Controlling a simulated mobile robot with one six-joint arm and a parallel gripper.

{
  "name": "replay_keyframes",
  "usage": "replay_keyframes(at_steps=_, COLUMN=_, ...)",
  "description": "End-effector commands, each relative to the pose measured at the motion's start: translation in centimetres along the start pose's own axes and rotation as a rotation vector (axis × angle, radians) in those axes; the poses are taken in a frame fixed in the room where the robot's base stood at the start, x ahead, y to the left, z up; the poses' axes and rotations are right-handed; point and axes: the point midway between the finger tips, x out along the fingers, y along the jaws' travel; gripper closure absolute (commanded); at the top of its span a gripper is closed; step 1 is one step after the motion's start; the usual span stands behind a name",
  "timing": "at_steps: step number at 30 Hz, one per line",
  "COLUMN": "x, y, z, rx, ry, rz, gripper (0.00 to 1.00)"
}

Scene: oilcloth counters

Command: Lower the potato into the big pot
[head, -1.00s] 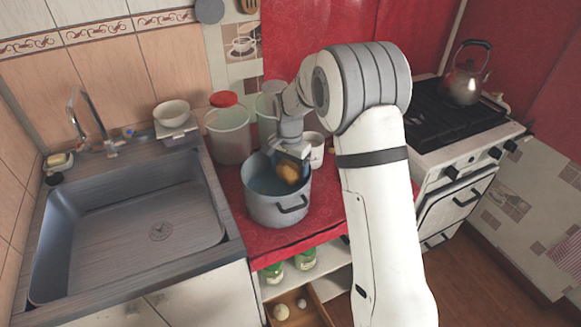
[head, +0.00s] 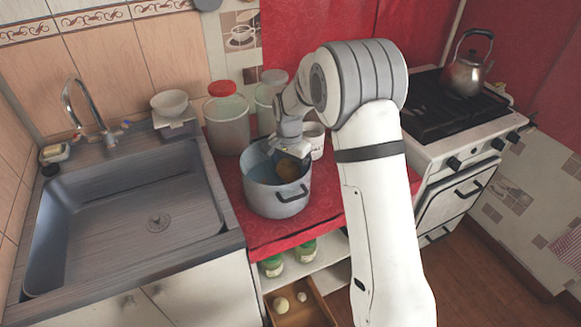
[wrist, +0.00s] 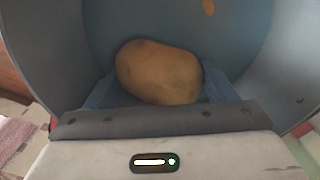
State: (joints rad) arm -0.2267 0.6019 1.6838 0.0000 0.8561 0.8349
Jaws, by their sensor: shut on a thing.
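The big pot (head: 278,200) is grey with a blue inside and stands on the red counter covering. My gripper (head: 291,158) points down into the pot's mouth and is shut on the potato (head: 288,169). The potato is brown-yellow and sits inside the pot's opening, below the rim. In the wrist view the potato (wrist: 158,72) lies between the blue fingers, with the pot's blue inner wall (wrist: 215,40) around it. I cannot tell whether the potato touches the bottom. A small orange spot shows inside the pot.
The sink (head: 130,210) is at the left. A red-lidded container (head: 227,125), a clear jar and a white mug (head: 314,138) stand behind the pot. The stove with a kettle (head: 466,76) is at the right. An open drawer (head: 300,310) juts out below the counter.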

Motion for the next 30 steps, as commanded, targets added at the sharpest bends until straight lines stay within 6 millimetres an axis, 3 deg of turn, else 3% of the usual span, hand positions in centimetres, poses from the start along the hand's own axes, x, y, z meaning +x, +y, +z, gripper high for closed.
replay_keyframes(at_steps=30, x=0.65, y=0.0, z=-0.03, rx=0.0, ry=0.0, rz=0.0, gripper=0.49)
